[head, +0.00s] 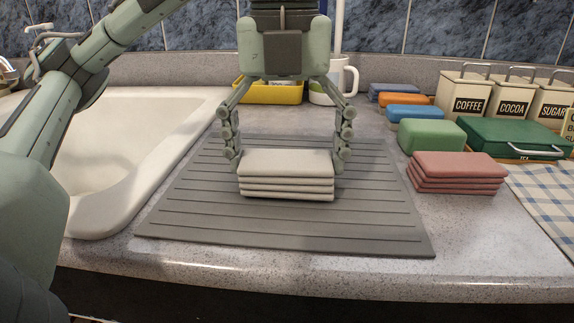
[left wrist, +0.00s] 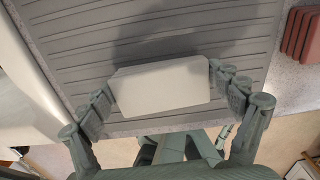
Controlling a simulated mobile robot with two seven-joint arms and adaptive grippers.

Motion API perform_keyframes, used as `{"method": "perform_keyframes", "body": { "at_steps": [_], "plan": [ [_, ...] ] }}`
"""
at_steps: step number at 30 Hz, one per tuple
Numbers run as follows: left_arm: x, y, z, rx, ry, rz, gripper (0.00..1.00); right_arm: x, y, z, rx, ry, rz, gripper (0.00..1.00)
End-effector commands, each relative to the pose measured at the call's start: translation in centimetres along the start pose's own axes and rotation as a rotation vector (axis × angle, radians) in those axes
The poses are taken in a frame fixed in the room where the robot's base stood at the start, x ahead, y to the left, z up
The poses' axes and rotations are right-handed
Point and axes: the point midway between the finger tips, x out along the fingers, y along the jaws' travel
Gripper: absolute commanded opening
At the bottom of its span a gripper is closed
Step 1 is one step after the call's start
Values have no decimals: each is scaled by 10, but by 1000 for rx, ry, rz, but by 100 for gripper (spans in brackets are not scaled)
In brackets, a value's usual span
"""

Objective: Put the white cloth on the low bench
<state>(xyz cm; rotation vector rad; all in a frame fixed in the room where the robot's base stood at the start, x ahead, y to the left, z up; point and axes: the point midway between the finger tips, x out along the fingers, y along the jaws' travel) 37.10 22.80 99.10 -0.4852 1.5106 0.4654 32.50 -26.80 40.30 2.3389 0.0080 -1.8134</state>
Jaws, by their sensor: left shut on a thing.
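The white cloth (head: 287,176) is a folded stack of several layers, over the middle of the grey ribbed mat (head: 380,225) beside the sink. My left gripper (head: 286,163) comes down from above and is shut on the cloth, with one finger at each short side. In the left wrist view the cloth (left wrist: 162,88) lies flat between both fingers. I cannot tell whether its underside touches the mat. I cannot make out the low bench in either view. My right gripper is not in view.
A sink (head: 150,135) is on the left. A folded red cloth (head: 455,172), a green block (head: 432,137), a green case (head: 515,138) and labelled canisters (head: 463,97) stand on the right. A white mug (head: 335,82) and yellow tray (head: 272,92) are behind the gripper. The counter's front strip is clear.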

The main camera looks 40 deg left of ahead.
Motion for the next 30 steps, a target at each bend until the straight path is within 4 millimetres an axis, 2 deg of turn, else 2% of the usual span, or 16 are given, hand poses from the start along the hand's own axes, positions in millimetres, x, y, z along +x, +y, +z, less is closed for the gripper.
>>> {"method": "perform_keyframes", "body": {
  "at_steps": [12, 13, 15, 26, 28, 29, 30],
  "plan": [
    [5, 0, 0, 0, 1, 0, 46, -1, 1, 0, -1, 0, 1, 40],
    [5, 0, 0, 0, 0, 0, 92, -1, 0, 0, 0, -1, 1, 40],
    [5, 0, 0, 0, 0, -1, 100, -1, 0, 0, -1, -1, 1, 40],
    [4, 0, 0, 0, -1, -1, 100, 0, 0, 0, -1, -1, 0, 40],
    [1, 0, 0, 0, -2, -2, 100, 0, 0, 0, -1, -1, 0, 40],
    [-4, 0, 0, 0, -2, -2, 100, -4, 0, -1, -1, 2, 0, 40],
    [-10, -1, 0, 0, -1, -2, 100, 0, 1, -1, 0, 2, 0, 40]
  ]
}}
